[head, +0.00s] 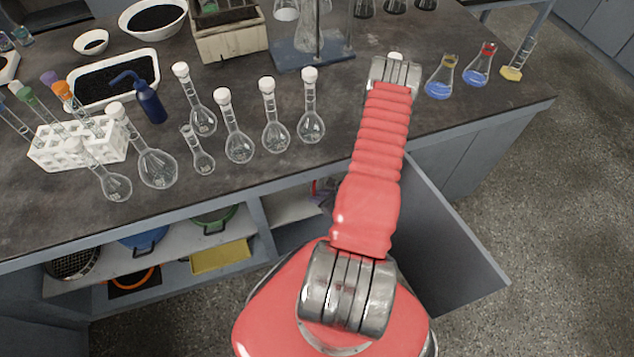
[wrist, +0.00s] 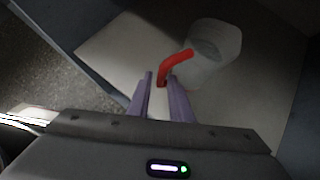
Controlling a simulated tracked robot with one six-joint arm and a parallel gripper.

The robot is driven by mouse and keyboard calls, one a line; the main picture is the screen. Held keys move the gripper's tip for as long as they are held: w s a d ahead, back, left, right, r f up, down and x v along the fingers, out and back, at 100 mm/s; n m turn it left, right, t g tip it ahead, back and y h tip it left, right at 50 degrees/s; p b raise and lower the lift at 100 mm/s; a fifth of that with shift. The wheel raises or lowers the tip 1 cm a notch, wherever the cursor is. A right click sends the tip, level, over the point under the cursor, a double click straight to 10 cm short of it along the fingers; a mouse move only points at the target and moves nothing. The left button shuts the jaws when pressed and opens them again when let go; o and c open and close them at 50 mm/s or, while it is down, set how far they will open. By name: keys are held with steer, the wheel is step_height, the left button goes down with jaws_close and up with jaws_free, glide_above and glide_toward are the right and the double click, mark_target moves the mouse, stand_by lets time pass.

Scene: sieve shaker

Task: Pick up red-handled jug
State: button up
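The jug (wrist: 212,52) is translucent and whitish with a red handle (wrist: 176,62). It stands on a pale shelf in the wrist view, beyond my gripper and slightly right. My gripper (wrist: 161,82) has two purple fingers pointing at the handle. The handle's lower end lies at the gap between the fingertips, and a pale strip of shelf shows between the fingers. The fingers look apart, with no clear grip on the handle. In the head view the arm hides most of this spot; only a small purple and red patch shows inside the cupboard.
An open cupboard door (head: 445,235) stands right of my arm in the head view. Several glass flasks (head: 238,140) line the bench's front edge, with a white tube rack (head: 75,152) at left.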

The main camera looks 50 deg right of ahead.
jaws_close()
steer(key=shift+r, duration=0.3)
stand_by(0.6)
steer(key=shift+r, duration=0.4)
steer(key=shift+s, duration=0.1)
steer(key=s+a, duration=0.3)
steer(key=s, duration=0.5)
steer(key=s+a, duration=0.4)
steer(key=s, duration=0.4)
steer(key=shift+a, duration=0.15)
stand_by(0.5)
steer(key=shift+s, duration=0.1)
stand_by(0.7)
